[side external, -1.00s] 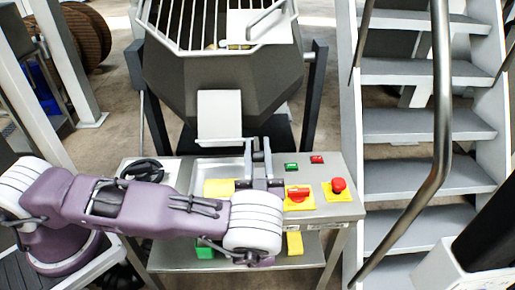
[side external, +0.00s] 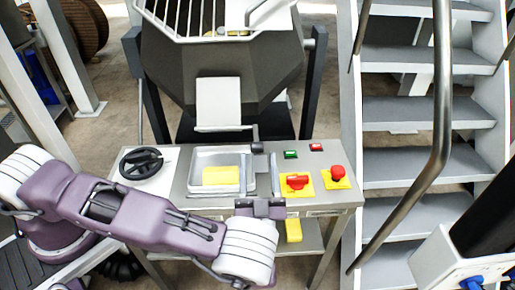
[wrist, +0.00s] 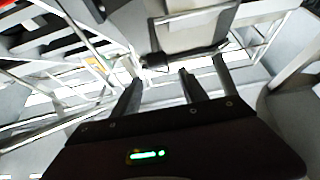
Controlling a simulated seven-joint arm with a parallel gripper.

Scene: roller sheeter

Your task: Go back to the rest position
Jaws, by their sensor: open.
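My gripper (side external: 259,172) is in the side view, over the front middle of the metal worktable (side external: 340,200). Its two fingers are spread apart and point toward the hopper, with nothing seen between them. One finger overlaps the right side of the shallow metal tray (side external: 205,158) in the picture; I cannot tell the height between them. The wrist view also shows my gripper (wrist: 160,78) with its fingers apart and empty. A yellow block (side external: 220,176) lies in the tray.
Behind the table stands a dark grated hopper (side external: 220,75) with a white flap (side external: 219,103). A black handwheel (side external: 141,163), red rotary switch (side external: 297,182), red mushroom button (side external: 337,173), green button (side external: 291,154) and red button (side external: 316,147) are on the table. Metal stairs (side external: 425,115) stand right.

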